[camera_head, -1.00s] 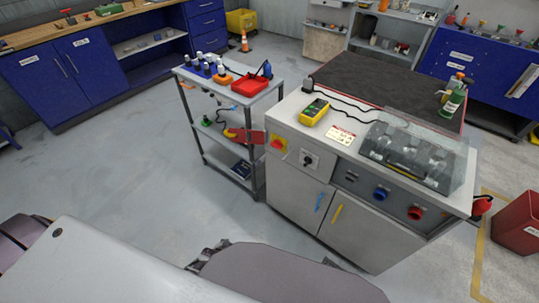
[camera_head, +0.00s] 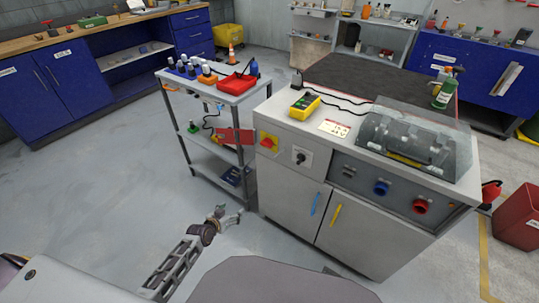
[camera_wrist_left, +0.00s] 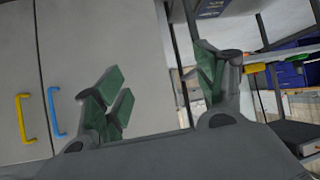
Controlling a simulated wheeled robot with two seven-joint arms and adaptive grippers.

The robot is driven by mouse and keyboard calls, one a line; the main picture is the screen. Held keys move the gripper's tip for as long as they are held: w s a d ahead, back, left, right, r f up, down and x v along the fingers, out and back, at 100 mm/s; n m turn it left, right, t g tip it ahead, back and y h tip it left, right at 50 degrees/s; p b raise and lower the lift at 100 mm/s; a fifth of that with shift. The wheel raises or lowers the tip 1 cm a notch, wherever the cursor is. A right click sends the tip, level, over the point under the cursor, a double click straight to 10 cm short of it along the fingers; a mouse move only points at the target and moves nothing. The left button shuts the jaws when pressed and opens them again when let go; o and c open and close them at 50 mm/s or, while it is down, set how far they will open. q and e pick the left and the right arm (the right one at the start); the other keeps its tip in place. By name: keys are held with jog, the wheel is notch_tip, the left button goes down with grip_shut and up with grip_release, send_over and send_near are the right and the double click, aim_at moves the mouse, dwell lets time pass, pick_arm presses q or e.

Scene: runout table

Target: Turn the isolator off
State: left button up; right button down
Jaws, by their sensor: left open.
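The grey machine cabinet (camera_head: 283,185) stands right of centre in the head view. On its front upper left is a red rotary knob on a yellow plate (camera_head: 268,143), which looks like the isolator. My left gripper (camera_head: 232,214) is low in front of the cabinet's left side, well below the knob, open and empty. In the left wrist view its fingers (camera_wrist_left: 165,95) are spread, with the cabinet door (camera_wrist_left: 95,45) behind. The isolator does not show there. My right gripper is not in view.
A trolley (camera_head: 200,150) with a red tray (camera_head: 238,82) stands left of the cabinet. A red document or board (camera_head: 233,136) hangs by its middle shelf. Blue and yellow door handles (camera_head: 335,214) stick out below. The floor at left is clear.

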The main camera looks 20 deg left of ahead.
aim_at(265, 146)
pick_arm(q)
jog(key=w+d+r+m+t+h+b, duration=0.1)
jog(key=w+r+t+b, duration=0.1)
jog(key=r+b, duration=0.3)
jog(key=w+d+r+m+t+h+b, duration=0.1)
jog(key=r+b, duration=0.3)
jog(key=r, duration=0.7)
jog(key=w+d+r+m+t+h+b, duration=0.1)
jog(key=w+d+r+t+h+b, duration=0.1)
jog(key=r+b, duration=0.3)
notch_tip(265, 146, up, 3)
jog(key=shift+w+d+r+t+h+b, duration=0.1)
jog(key=shift+w+d+t+h+b, duration=0.2)
jog(key=shift+w+d+t, duration=0.45)
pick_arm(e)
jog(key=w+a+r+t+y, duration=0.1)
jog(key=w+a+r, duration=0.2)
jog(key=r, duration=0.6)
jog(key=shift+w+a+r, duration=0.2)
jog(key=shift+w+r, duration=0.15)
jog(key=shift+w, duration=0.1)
pick_arm(q)
jog(key=shift+w, duration=0.25)
